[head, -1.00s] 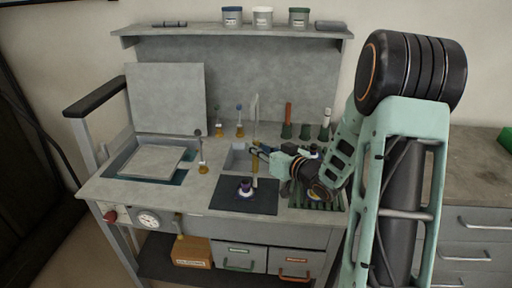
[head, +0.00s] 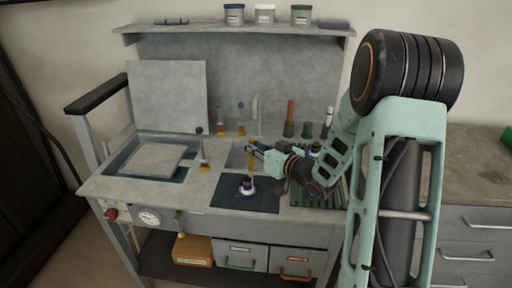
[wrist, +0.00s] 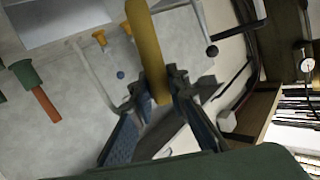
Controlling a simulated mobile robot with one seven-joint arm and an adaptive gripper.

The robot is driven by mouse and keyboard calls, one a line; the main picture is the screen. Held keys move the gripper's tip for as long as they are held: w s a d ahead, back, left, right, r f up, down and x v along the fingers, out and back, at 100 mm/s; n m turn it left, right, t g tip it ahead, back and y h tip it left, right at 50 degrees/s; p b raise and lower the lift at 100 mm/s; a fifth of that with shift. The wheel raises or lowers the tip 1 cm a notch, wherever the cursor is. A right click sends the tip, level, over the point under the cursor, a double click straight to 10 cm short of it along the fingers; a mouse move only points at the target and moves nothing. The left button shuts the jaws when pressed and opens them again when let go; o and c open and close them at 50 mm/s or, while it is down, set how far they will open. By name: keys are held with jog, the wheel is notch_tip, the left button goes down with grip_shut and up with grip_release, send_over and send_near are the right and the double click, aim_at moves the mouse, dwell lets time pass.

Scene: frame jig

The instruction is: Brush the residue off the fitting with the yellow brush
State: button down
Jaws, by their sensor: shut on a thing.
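The yellow brush (head: 251,158) is in my gripper (head: 256,149), above the bench near the shallow grey tray. In the wrist view its thick yellow handle (wrist: 150,50) runs between the fingers of my gripper (wrist: 160,92), which are shut on it. The brush's bristle end cannot be made out. The fitting (head: 247,186), dark with a purple and pale ring, stands upright on the dark mat (head: 225,193). The brush is apart from it, behind and above it in the head view. Any residue is too small to tell.
A thin pale hooked post (head: 255,112) rises close behind my gripper. Ball-topped rods on yellow bases, one at the left (head: 203,150), stand nearby. Green holders (head: 289,129) stand at the back right. A ribbed green tray (head: 312,192) lies under my arm.

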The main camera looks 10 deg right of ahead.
jog(key=a, duration=0.1)
jog(key=w+a, duration=0.1)
jog(key=a, duration=0.1)
jog(key=shift+w+b, duration=0.1)
jog(key=shift+b, duration=0.3)
jog(key=shift+d, duration=0.15)
jog(key=d, duration=0.1)
jog(key=s+d, duration=0.1)
jog(key=d, duration=0.1)
jog(key=s+d+p, duration=0.1)
jog(key=shift+d+f, duration=0.1)
jog(key=shift+d, duration=0.2)
dwell(0.5)
jog(key=shift+a, duration=0.1)
jog(key=shift+w+a+b, duration=0.7)
jog(key=shift+w+a, duration=0.25)
jog(key=shift+a, duration=1.45)
jog(key=shift+s+d+p, duration=0.15)
jog(key=shift+s+d, duration=0.15)
jog(key=shift+d, duration=0.55)
jog(key=shift+s+d+p, duration=0.15)
jog(key=shift+s+d, duration=0.15)
jog(key=shift+d, duration=0.5)
jog(key=shift+s+d+p, duration=0.15)
jog(key=shift+s+d, duration=0.15)
jog(key=shift+d, duration=0.55)
